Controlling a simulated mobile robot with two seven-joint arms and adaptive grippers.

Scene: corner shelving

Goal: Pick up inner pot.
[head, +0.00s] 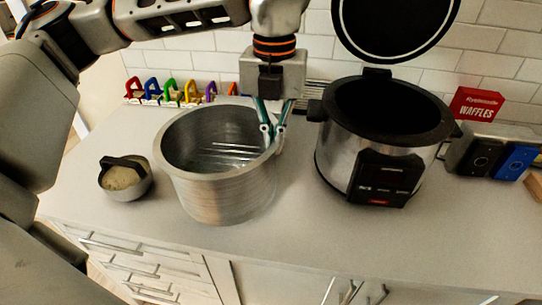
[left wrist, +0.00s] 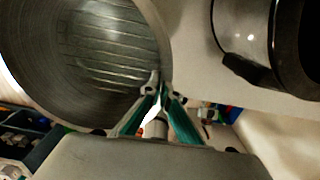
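The inner pot (head: 220,190), a wide brushed-metal pot, is upright and empty on the counter, left of the cooker (head: 345,165). Its ridged inside fills the upper left of the left wrist view (left wrist: 95,45). My left gripper (head: 274,131) points down at the right side of the pot's rim. One finger is inside the wall and one outside. In the left wrist view, the fingertips (left wrist: 162,91) come close together with the pot wall between them, so the gripper looks shut on the rim. My right gripper is not in view.
The cooker's lid (head: 392,25) stands open behind it. A red waffles box (head: 476,104) is at the right. The front counter (head: 290,235) is clear.

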